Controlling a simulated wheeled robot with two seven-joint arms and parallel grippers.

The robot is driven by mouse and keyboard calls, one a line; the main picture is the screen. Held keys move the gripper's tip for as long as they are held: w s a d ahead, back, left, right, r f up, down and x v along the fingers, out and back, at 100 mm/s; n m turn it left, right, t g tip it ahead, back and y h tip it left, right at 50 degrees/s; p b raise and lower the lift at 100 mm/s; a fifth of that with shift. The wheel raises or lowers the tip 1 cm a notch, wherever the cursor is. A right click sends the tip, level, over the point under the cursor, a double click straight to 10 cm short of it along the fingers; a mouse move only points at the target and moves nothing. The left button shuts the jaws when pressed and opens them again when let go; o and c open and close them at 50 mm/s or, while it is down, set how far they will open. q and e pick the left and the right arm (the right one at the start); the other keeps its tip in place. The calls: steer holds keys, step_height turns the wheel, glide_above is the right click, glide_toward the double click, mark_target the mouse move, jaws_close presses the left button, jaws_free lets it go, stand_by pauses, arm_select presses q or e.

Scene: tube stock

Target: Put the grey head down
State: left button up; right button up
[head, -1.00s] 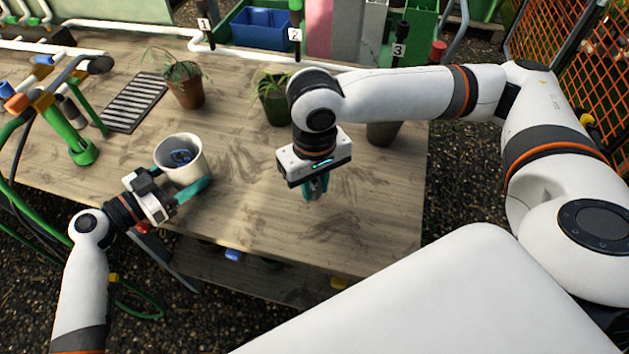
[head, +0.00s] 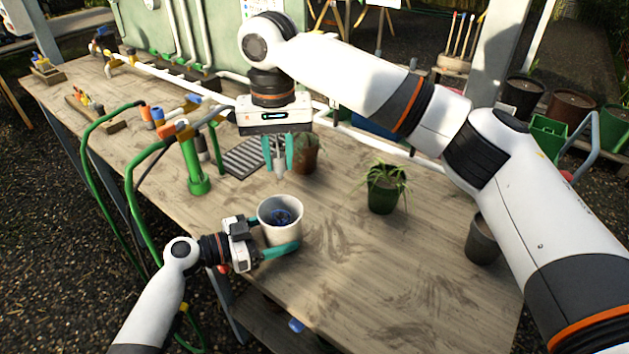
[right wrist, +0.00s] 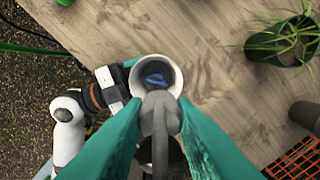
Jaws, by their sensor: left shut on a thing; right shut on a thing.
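My right gripper (head: 277,145) points down with its teal fingers shut on the grey head (head: 280,162). It holds the head in the air, just above the white cup (head: 268,236) in the head view. In the right wrist view the grey head (right wrist: 160,110) shows between the fingers, and the cup (right wrist: 139,75) shows beyond it. My left gripper (head: 280,249) is shut on the cup near the table's front edge. Something blue (head: 282,216) lies inside the cup. The lower end of the grey head is partly hidden in the wrist view.
A green stand (head: 197,165) with coloured fittings and hoses is left of the cup. A dark pot (head: 482,243) is at the right edge. The table's right front is bare.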

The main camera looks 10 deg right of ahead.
steer(key=shift+a+r, duration=0.15)
steer(key=shift+a, duration=0.2)
steer(key=shift+f, duration=4.05)
steer(key=o, duration=1)
steer(key=shift+r, duration=0.1)
step_height(320, 180, up, 7)
steer(key=shift+f, duration=0.1)
